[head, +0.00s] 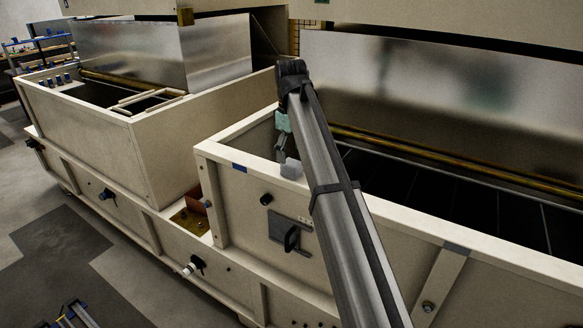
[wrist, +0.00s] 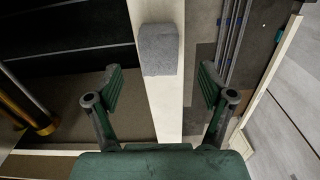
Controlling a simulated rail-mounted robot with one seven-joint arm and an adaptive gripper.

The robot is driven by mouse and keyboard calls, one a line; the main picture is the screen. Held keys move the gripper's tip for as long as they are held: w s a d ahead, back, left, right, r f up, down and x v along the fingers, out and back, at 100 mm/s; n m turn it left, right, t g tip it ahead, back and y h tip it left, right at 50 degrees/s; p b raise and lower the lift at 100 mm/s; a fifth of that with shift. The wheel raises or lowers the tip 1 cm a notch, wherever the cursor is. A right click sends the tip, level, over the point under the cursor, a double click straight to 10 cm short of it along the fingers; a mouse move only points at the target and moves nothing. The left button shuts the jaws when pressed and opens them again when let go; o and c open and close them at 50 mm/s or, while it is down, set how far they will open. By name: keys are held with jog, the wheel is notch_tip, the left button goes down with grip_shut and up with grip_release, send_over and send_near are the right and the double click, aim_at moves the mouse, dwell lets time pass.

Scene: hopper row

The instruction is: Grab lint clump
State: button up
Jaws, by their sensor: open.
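The lint clump (wrist: 158,42) is a grey, fuzzy block on the pale top rim of the near hopper. In the head view it is a small light-grey lump (head: 291,170) on that rim. My gripper (wrist: 160,76) is open and empty, with one dark green finger on each side of the rim. In the wrist view the clump lies centred between the fingers and mostly beyond their tips. In the head view my gripper (head: 282,148) is just above and beside the clump, partly hidden by my arm. I cannot tell the exact height gap.
The near hopper's rim (head: 470,261) runs along the front, with a dark slatted interior (head: 440,200) behind it. A brass rod (head: 430,152) and a metal sheet (head: 450,95) stand at the back. Another hopper (head: 165,150) is at left. Open floor lies front left.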

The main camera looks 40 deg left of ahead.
aim_at(291, 162)
jog(key=shift+d+f+p, duration=0.1)
jog(key=shift+f+p, duration=0.4)
jog(key=shift+f, duration=0.1)
jog(key=shift+f+p, duration=0.85)
jog(key=shift+f, duration=1.15)
jog(key=c, duration=1)
